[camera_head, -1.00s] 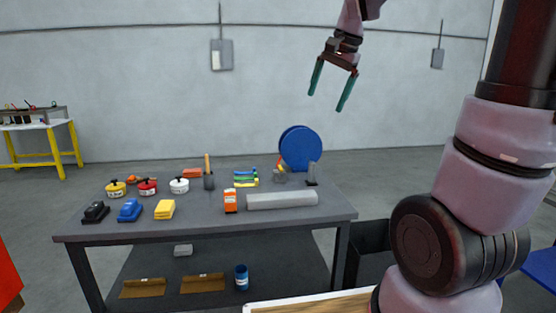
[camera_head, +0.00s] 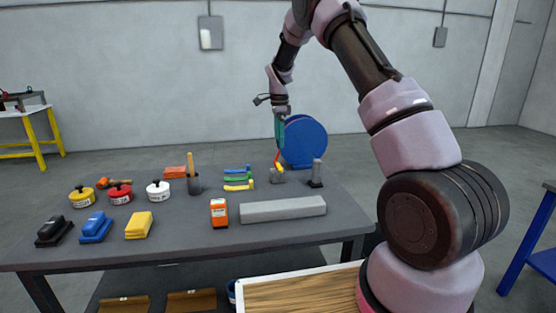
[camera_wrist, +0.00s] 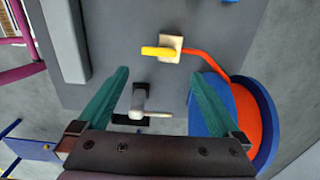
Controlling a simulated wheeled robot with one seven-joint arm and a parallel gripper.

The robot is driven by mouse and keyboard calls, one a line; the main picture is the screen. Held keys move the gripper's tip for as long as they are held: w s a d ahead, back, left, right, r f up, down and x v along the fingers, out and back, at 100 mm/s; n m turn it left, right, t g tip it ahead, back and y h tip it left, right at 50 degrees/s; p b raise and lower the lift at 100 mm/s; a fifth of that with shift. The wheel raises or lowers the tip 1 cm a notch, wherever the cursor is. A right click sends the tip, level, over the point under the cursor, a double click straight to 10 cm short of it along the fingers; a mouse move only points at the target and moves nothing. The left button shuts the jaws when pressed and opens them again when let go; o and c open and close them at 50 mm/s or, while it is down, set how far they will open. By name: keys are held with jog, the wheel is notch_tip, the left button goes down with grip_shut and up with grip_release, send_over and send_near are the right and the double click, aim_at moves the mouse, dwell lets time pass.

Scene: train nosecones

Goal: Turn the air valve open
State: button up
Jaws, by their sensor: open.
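The air valve (camera_head: 277,175) is a small pale block with a yellow lever, near the back right of the table. In the wrist view the valve's yellow handle (camera_wrist: 158,51) points left from its block (camera_wrist: 171,45). An orange hose (camera_wrist: 205,61) joins the block to a blue reel (camera_head: 303,142). My gripper (camera_head: 279,143) has teal fingers pointing down near the valve and reel. In the wrist view my gripper (camera_wrist: 160,75) is open and empty, with the valve beyond the fingertips. From the head view I cannot tell its exact height above the valve.
A grey post on a dark base (camera_head: 316,174) stands right of the valve; it lies between my fingers in the wrist view (camera_wrist: 140,102). A long grey block (camera_head: 283,209), an orange box (camera_head: 219,212) and yellow and green tools (camera_head: 238,180) lie nearby.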

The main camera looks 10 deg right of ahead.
aim_at(279, 165)
notch_tip(279, 165, down, 10)
jog(key=shift+f, duration=0.1)
jog(key=c, duration=1.1)
